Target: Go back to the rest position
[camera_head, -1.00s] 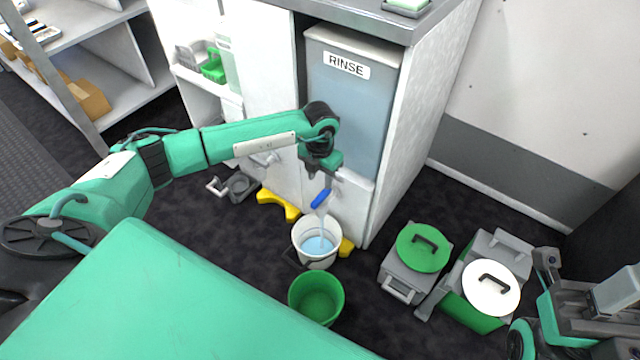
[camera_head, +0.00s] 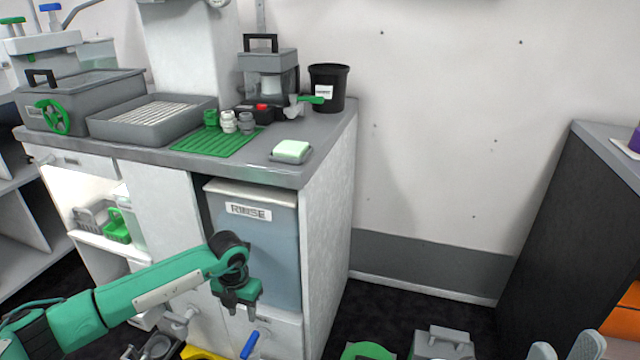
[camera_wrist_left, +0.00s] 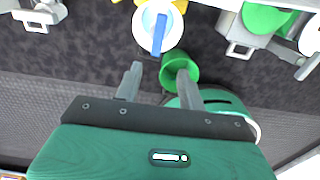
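My left gripper (camera_head: 238,306) hangs fingers-down in front of the lower part of the grey-blue RINSE tank (camera_head: 262,255). Its fingers are apart in the left wrist view (camera_wrist_left: 158,88), with nothing held between them. A blue handle (camera_head: 250,343) is just below the gripper; it also shows in the left wrist view (camera_wrist_left: 158,34) over a white bucket (camera_wrist_left: 147,42). A green bucket (camera_wrist_left: 180,66) stands on the floor beside the white one. My right gripper (camera_head: 566,347) shows only its fingertips at the bottom right, apart and empty.
The counter (camera_head: 310,165) above the tank holds a grey tray (camera_head: 150,118), a green mat (camera_head: 215,143), a black pot (camera_head: 328,88) and a pale green sponge (camera_head: 291,151). A green lid (camera_head: 366,351) shows low on the floor. A dark cabinet (camera_head: 560,210) stands at the right.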

